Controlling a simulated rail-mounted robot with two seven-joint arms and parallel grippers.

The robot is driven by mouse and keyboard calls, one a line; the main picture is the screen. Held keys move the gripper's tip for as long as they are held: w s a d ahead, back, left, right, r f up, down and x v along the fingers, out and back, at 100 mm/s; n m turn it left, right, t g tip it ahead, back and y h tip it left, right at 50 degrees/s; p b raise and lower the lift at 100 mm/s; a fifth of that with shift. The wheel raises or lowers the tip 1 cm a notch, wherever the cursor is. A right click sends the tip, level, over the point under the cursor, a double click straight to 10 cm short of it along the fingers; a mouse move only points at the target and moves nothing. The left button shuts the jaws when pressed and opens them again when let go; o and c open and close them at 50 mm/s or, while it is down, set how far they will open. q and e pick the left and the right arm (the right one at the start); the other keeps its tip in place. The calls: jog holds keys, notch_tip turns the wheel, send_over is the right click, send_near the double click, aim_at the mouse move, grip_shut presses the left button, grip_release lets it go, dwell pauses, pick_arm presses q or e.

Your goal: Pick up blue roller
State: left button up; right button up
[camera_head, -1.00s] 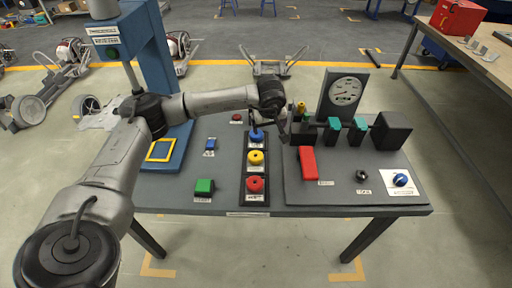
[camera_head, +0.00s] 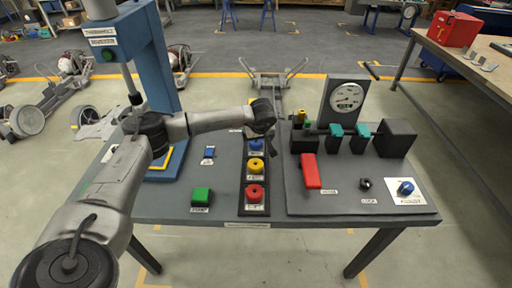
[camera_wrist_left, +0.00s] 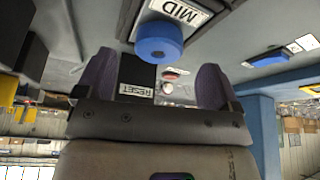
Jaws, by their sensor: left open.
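The blue roller (camera_head: 256,145) sits at the far end of a black strip on the table, behind a yellow one and a red one. In the left wrist view the blue roller (camera_wrist_left: 158,43) is round, next to a MID label and beyond the gap between the fingers. My left gripper (camera_head: 268,145) is just right of the roller in the head view, its fingers small and dark there. In the left wrist view my left gripper (camera_wrist_left: 156,84) is open with two spread fingers and nothing held. My right gripper is not in view.
The yellow roller (camera_head: 256,166) and red roller (camera_head: 255,193) stand in the same strip. A green button (camera_head: 201,196) is at left. A raised panel at right bears a red block (camera_head: 310,171), a gauge (camera_head: 346,97) and a blue knob (camera_head: 406,187).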

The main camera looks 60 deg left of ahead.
aim_at(256, 142)
pick_arm(q)
jog(key=shift+b+x, duration=0.55)
jog(key=shift+x, duration=1.35)
jog(key=shift+a, duration=0.1)
jog(key=shift+c, duration=0.5)
jog(key=shift+r, duration=0.1)
jog(key=c, duration=1)
jog(key=shift+r, duration=0.45)
notch_tip(256, 142, up, 3)
jog(key=shift+r+p, duration=0.1)
jog(key=shift+p, duration=0.8)
jog(key=w+d+r+p, duration=0.1)
jog(key=d+r+p, duration=0.1)
jog(key=d+r, duration=0.1)
jog(key=w+d+r+p, duration=0.1)
jog(key=d+r+p, duration=0.1)
jog(key=d+r, duration=0.1)
jog(key=w+d+r+p, duration=0.1)
jog(key=d+r+p, duration=0.1)
jog(key=d+r, duration=0.2)
jog(key=shift+w+d+p, duration=0.3)
jog(key=shift+w+d, duration=0.1)
jog(key=shift+d, duration=0.1)
